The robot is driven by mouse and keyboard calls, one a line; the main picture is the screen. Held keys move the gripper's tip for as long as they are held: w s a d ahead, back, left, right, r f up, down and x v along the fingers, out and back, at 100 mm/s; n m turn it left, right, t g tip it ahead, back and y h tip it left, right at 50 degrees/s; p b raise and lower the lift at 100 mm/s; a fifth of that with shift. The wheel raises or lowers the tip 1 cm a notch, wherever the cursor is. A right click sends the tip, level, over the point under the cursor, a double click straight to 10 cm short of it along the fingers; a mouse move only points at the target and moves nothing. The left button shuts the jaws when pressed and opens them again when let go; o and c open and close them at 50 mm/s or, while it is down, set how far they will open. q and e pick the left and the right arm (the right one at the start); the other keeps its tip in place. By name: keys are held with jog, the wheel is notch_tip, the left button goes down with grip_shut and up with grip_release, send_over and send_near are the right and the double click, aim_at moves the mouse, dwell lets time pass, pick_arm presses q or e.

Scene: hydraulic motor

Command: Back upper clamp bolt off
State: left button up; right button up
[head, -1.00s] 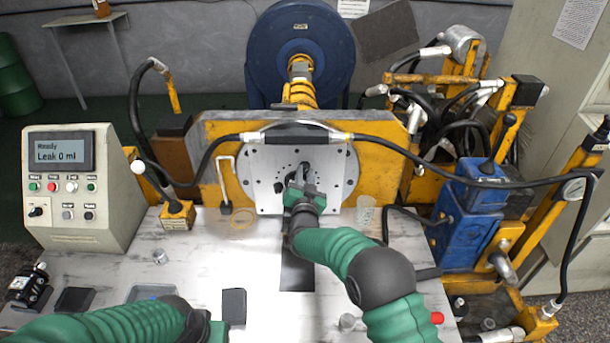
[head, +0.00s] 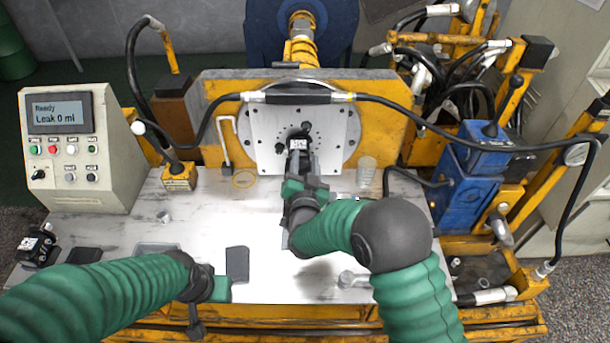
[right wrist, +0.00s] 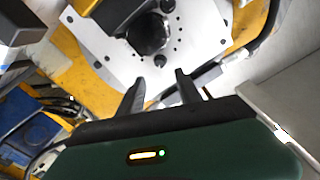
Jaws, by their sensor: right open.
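A pale mounting plate (head: 338,140) stands upright on the yellow frame. A black motor (head: 299,144) with a white label sits at its middle, partly hidden by my right gripper (head: 300,163). The right wrist view shows the motor (right wrist: 147,34) upside down. A dark bolt head (right wrist: 160,60) shows on its upper side, just beyond and between my two fingertips (right wrist: 158,82). The fingers are apart, with nothing between them. Another bolt head (right wrist: 167,6) shows on the lower side. My left gripper (head: 196,318) is low over the bench's front edge; its jaws are unclear.
A black hose (head: 420,160) arches over the plate. A control box (head: 80,150) reading "Leak 0 ml" stands left, a blue unit (head: 465,190) right. A clear cup (head: 366,171), a dark pad (head: 237,263) and another labelled black unit (head: 36,246) are on the bench (head: 290,275).

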jog(key=s, duration=0.6)
jog(key=shift+f, duration=0.1)
jog(key=s+d+n+g+p, duration=0.2)
jog(key=s+d+g+p, duration=0.2)
jog(key=s+d+g, duration=0.3)
jog(key=s+d+n+g+p, duration=0.2)
jog(key=s+d+g+p, duration=0.3)
jog(key=s, duration=1.5)
jog(key=d+g, duration=0.3)
jog(key=d, duration=0.4)
jog(key=shift+d+r+n, duration=0.2)
jog(key=shift+d+n, duration=0.15)
jog(key=shift+n, duration=0.05)
jog(key=shift+d, duration=0.2)
